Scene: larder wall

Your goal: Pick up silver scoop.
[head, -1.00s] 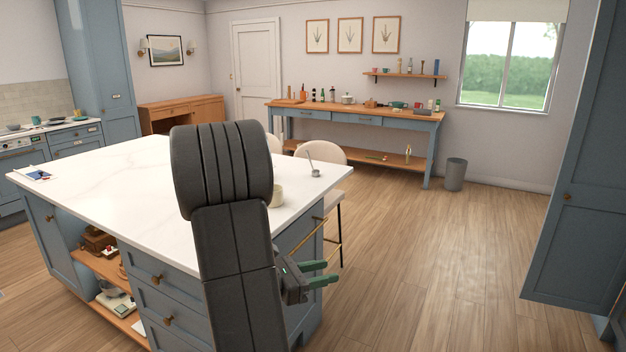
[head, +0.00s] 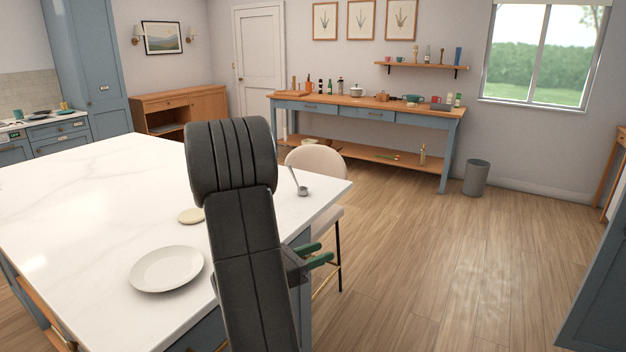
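The silver scoop (head: 302,190) lies on the white island worktop near its far right corner. Its bowl rests on the top and its thin handle slants up to the left. My gripper (head: 322,254) is beside the island's right side, lower in the picture than the scoop and apart from it. Its two green fingers point right with a gap between them, and nothing shows in the gap. My dark arm hides part of the worktop.
A white plate (head: 167,269) and a small cream round item (head: 191,216) are on the island worktop (head: 90,205). A cream chair (head: 317,162) stands close behind the scoop's corner. Open wooden floor lies to the right, with a grey bin (head: 476,178) by the wall.

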